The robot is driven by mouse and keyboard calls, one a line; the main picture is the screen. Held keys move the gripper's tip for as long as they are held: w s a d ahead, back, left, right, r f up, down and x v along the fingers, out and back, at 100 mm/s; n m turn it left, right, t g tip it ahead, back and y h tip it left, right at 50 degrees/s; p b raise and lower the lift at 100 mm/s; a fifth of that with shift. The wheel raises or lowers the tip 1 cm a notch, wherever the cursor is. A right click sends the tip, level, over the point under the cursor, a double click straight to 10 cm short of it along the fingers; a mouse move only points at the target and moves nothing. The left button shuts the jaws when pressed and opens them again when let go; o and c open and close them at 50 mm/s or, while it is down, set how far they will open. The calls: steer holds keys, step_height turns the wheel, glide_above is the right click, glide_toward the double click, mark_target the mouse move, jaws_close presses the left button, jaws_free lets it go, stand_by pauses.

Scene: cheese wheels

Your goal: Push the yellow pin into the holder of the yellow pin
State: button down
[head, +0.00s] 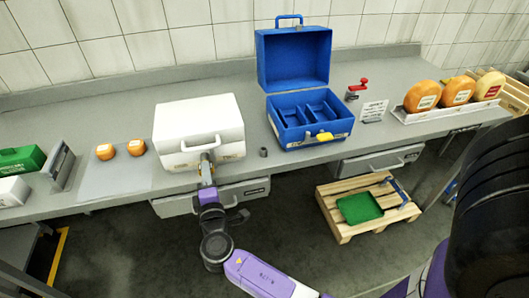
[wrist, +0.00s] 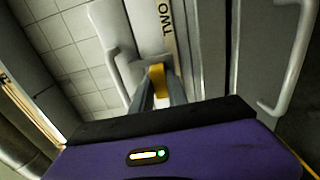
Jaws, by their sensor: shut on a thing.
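My gripper (head: 206,160) is at the front face of the closed white case (head: 200,120), just below its handle. In the wrist view my gripper (wrist: 158,98) is shut on a yellow piece (wrist: 157,78), which looks like the yellow pin. The fingers hide part of it, and I cannot tell whether it touches the case. I cannot clearly make out the pin's holder; the fingers and case front cover that area.
An open blue case (head: 298,115) with a yellow front piece (head: 324,137) stands to the right. A small grey cylinder (head: 263,152) lies between the cases. Orange cheeses (head: 136,148) are on the left, and more cheese wheels (head: 458,91) at right. A pallet (head: 345,231) is on the floor.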

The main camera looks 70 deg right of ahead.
steer(key=shift+s+a, duration=0.35)
steer(key=shift+a, duration=0.1)
steer(key=shift+s+a, duration=0.3)
steer(key=shift+a, duration=0.15)
steer(key=shift+s+a, duration=0.25)
steer(key=shift+s+a, duration=0.4)
steer(key=shift+a, duration=0.15)
steer(key=shift+s+a, duration=0.2)
steer(key=shift+a, duration=0.05)
steer(key=shift+s+a, duration=0.2)
steer(key=shift+a, duration=0.1)
stand_by(0.3)
steer(key=shift+b+v, duration=0.45)
steer(key=shift+v, duration=0.95)
